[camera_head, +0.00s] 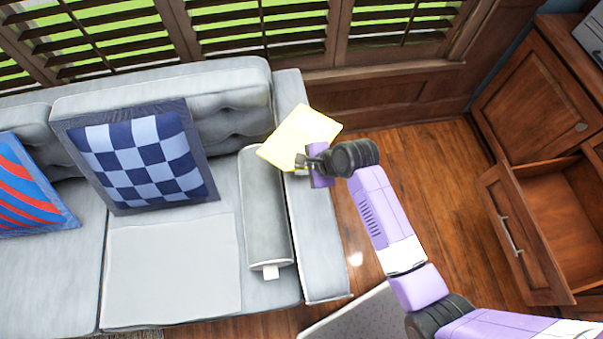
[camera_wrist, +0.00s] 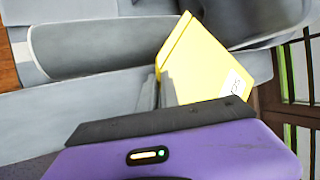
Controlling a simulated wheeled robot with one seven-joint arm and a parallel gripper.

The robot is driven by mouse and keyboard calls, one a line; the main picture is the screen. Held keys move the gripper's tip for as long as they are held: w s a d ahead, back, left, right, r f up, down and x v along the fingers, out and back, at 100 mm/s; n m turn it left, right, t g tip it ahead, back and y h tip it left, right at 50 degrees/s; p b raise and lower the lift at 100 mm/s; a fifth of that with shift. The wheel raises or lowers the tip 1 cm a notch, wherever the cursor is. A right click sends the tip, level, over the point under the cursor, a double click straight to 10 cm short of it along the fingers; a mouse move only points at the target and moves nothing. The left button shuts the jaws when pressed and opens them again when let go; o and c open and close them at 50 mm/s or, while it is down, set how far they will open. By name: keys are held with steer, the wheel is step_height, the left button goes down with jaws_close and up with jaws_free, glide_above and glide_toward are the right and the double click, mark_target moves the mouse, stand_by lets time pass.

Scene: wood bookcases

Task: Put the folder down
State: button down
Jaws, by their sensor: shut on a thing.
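The folder (camera_head: 295,134) is pale yellow and is held over the right end of the grey sofa, near the armrest. My gripper (camera_head: 308,160) is shut on its near edge. In the wrist view the folder (camera_wrist: 208,65) shows a small white label, and my gripper's fingers (camera_wrist: 158,92) close on its lower left edge. The folder is tilted. I cannot tell whether it touches the armrest below it.
The grey sofa (camera_head: 170,265) carries a checked blue cushion (camera_head: 140,160), a red and blue cushion (camera_head: 30,190) and a grey bolster (camera_head: 265,210). A wooden cabinet with an open drawer (camera_head: 560,205) stands at the right. Wood floor (camera_head: 425,180) lies between.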

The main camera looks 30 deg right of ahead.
steer(key=shift+f, duration=2)
steer(key=c, duration=1.6)
jaws_free()
steer(key=v, duration=1.2)
steer(key=shift+p, duration=0.4)
steer(key=shift+s, duration=0.15)
